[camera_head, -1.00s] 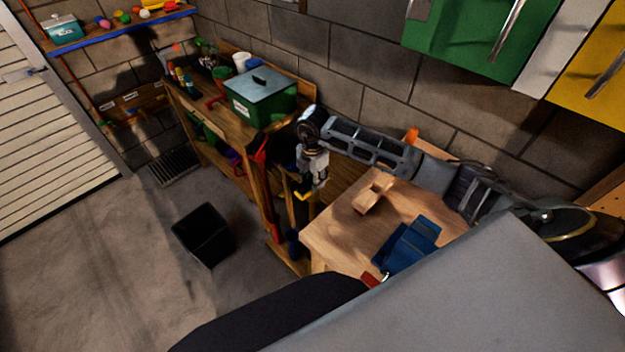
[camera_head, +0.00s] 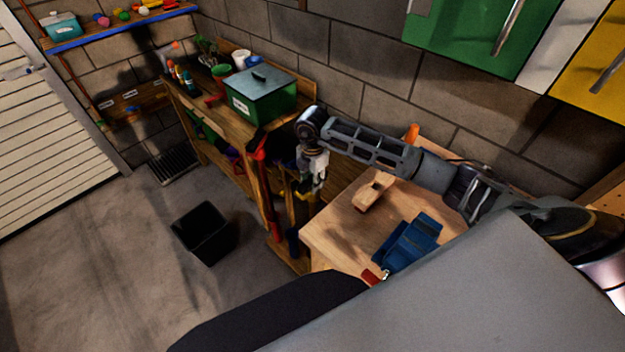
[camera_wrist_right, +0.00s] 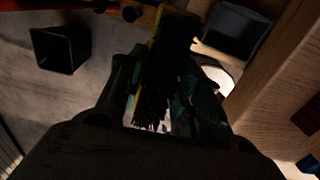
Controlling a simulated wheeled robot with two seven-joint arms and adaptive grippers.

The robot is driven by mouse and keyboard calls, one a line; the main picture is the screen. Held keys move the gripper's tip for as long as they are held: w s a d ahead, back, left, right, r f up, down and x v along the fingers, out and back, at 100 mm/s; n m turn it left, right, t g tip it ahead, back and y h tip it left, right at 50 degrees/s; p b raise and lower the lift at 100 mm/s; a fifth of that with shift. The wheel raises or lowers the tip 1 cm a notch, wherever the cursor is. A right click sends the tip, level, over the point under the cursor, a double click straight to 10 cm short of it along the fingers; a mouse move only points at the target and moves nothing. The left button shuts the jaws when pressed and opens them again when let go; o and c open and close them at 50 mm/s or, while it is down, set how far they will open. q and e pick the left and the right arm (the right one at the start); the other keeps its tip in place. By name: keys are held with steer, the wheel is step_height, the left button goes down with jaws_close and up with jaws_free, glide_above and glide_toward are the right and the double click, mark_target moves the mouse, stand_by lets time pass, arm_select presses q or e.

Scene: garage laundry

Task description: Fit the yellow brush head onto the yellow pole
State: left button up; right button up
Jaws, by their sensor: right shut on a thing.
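My right gripper (camera_head: 312,186) hangs pointing down beside the left edge of the wooden table, in front of the shelf bench. It is shut on the yellow brush head, which shows in the right wrist view as a dark bristle block with a yellow edge (camera_wrist_right: 158,45) between the fingers. In the head view only a small yellow part shows at the fingertips. I cannot pick out the yellow pole for certain; long handles stand by the bench close to the gripper. My left gripper is not in view.
The wooden table (camera_head: 335,240) bears a wooden block brush (camera_head: 373,192) and a blue object (camera_head: 408,245). A red-headed tool (camera_head: 262,175) leans at the bench. A green box (camera_head: 262,92) sits on the bench. A black bin (camera_head: 203,233) stands on open floor.

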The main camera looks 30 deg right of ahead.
steer(key=shift+f+b, duration=0.35)
steer(key=shift+f, duration=0.25)
stand_by(0.3)
steer(key=o, duration=1.1)
steer(key=shift+r, duration=6)
steer(key=shift+f, duration=0.1)
